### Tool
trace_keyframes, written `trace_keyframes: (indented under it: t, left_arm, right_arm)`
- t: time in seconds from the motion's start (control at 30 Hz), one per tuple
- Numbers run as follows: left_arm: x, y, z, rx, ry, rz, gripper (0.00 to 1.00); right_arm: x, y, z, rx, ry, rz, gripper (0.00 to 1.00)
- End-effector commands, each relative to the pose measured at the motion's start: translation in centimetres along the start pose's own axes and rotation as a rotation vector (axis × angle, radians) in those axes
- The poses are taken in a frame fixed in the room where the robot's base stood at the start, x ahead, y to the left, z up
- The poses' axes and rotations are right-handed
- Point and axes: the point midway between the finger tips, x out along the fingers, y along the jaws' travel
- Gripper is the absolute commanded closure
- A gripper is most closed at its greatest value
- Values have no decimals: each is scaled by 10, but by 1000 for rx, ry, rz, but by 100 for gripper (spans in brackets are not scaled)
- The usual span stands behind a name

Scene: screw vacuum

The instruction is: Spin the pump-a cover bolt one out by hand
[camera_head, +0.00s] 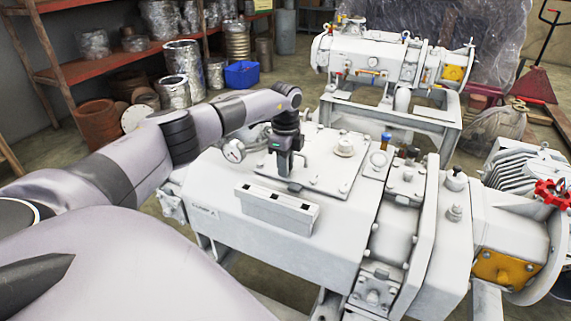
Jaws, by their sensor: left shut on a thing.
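The white pump (335,245) fills the middle of the view, with a flat cover plate (325,178) on its top. My left gripper (289,186) points down at the plate's near edge. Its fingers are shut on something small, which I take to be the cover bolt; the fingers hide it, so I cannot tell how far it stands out. Several other small bolts sit around the plate's edge. My right gripper is not in view.
A white block with dark recesses (274,210) lies on the pump just in front of my left gripper. A round gauge (233,151) stands left of it. A domed fitting (345,145) rises from the plate. A second pump (385,62) stands behind.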

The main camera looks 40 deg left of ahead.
Motion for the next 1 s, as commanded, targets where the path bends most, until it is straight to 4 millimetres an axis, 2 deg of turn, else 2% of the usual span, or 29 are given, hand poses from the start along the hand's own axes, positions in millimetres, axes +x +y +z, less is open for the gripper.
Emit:
trace_keyframes:
  t: [0.03, 0.23, 0.27, 0.3, 0.33, 0.8, 1.0]
  left_arm:
    - [5, 3, -2, 4, 0, 13, 100]
    - [5, 3, -2, 5, -1, 13, 100]
    - [5, 3, -2, 5, -1, 13, 68]
    - [5, 3, -2, 5, -1, 12, 55]
    - [5, 3, -2, 5, -1, 11, 52]
    - [0, 1, 0, 2, 0, 3, 52]
    - [-26, 0, 0, 2, 0, -1, 52]
  right_arm:
    - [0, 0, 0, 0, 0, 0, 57]
    - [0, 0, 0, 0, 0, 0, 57]
    - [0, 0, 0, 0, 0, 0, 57]
    - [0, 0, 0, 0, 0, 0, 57]
    - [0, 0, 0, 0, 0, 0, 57]
    - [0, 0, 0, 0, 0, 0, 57]
    - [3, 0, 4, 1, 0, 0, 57]
